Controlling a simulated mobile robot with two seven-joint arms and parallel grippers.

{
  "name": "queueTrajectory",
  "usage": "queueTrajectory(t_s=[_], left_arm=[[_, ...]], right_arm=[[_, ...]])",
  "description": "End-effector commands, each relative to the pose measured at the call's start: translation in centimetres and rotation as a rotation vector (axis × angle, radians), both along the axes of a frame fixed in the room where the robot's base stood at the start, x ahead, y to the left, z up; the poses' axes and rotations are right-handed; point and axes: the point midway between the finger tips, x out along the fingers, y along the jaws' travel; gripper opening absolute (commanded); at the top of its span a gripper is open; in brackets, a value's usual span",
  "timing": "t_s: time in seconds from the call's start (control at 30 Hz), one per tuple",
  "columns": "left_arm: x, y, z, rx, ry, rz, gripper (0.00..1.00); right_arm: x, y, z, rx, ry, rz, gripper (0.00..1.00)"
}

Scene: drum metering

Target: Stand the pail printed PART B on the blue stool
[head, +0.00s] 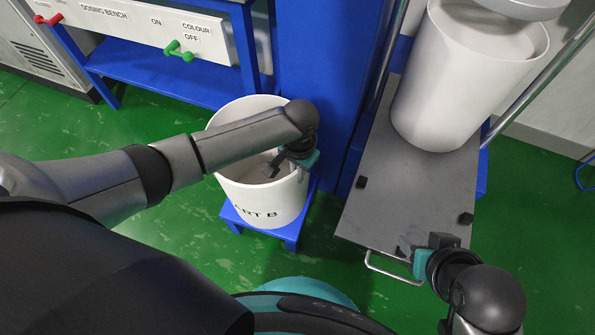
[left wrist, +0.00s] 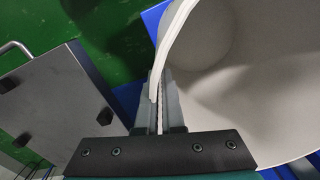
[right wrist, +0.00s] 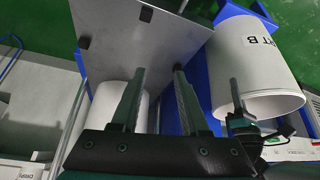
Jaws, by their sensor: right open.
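The white pail (head: 236,195) shows the end of its PART B print on its front. It is upright on the blue stool (head: 234,219), which shows below and around its base; the contact under it is hidden. My left gripper (head: 284,167) is at the pail's right rim. In the left wrist view its close-set fingers (left wrist: 161,103) have the pail's wall (left wrist: 230,110) between them. My right gripper (head: 421,248) is open and empty above the front edge of the grey platform, its fingers apart in the right wrist view (right wrist: 158,90).
A large white drum (head: 450,90) stands at the back of the grey platform (head: 405,195), which has a metal handle (head: 385,270) in front. The blue dosing bench (head: 150,75), with a green valve handle (head: 180,52) and a red one (head: 48,20), is behind left. Green floor is open left.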

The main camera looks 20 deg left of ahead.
Motion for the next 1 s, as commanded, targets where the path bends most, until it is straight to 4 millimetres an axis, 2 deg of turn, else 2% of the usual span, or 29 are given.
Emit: queueTrajectory(t_s=[0.07,0.1,0.33,0.67,0.87,1.0], left_arm=[[0.3,0.0,0.0,0.002,-0.007,0.0,0.0],[0.0,0.0,-0.2,-0.001,0.0,0.0,0.08],[0.0,0.0,-0.2,0.0,0.0,0.0,0.34],[0.0,0.0,0.1,0.0,0.0,0.0,0.35],[0.0,-0.1,2.3,-0.001,-0.001,-0.001,0.35],[-0.1,-0.1,4.1,-0.001,0.0,-0.001,0.35]], right_arm=[[0.0,0.0,0.0,0.001,-0.003,0.001,0.45],[0.0,0.0,0.0,0.001,-0.003,0.001,0.45],[0.0,0.0,0.0,0.001,-0.003,0.001,0.45],[0.0,0.0,0.0,-0.001,0.002,-0.001,0.45],[-0.6,-0.7,-1.1,-0.026,0.079,-0.014,0.45],[-1.1,-1.2,-2.9,-0.041,0.142,-0.021,0.45]])
